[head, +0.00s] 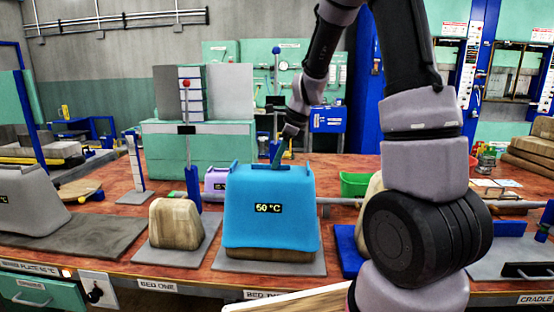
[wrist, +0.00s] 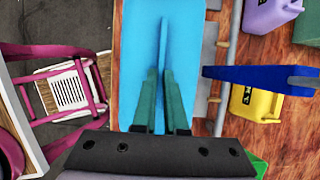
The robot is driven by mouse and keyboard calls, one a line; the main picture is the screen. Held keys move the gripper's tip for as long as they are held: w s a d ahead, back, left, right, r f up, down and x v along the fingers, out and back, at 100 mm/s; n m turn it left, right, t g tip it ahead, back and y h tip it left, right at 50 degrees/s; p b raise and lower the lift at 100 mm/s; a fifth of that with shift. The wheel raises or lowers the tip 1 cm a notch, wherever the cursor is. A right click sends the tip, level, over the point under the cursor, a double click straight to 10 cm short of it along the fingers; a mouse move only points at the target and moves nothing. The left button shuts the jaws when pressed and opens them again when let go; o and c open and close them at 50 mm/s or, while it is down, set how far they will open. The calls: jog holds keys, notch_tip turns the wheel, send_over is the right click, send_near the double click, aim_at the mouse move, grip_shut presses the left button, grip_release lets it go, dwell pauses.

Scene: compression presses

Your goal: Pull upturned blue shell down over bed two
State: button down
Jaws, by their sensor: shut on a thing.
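The blue shell (head: 268,209) sits low over bed two in the head view, its open side down, with a "60 °C" display on its front. A strip of the wooden block (head: 270,254) shows below its lower rim, above the grey base plate (head: 312,268). My gripper (head: 279,152) is at the top of the shell. In the wrist view the blue shell (wrist: 188,50) lies beneath, and the green fingers of my gripper (wrist: 163,100) are shut on its upright blue fin (wrist: 163,62). Most of the block is hidden inside the shell.
Bed one's bare wooden block (head: 175,224) stands to the left, with a blue post (head: 193,188) behind it. A grey shell (head: 28,198) is at the far left. A green bin (head: 354,184) and a purple container (head: 215,180) stand behind the blue shell. My arm hides part of the right side.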

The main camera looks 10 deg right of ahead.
jog(key=shift+f, duration=0.5)
dwell(0.4)
jog(key=c, duration=0.9)
grip_release()
jog(key=v, duration=1)
jog(key=shift+d+r, duration=0.15)
jog(key=shift+r, duration=0.2)
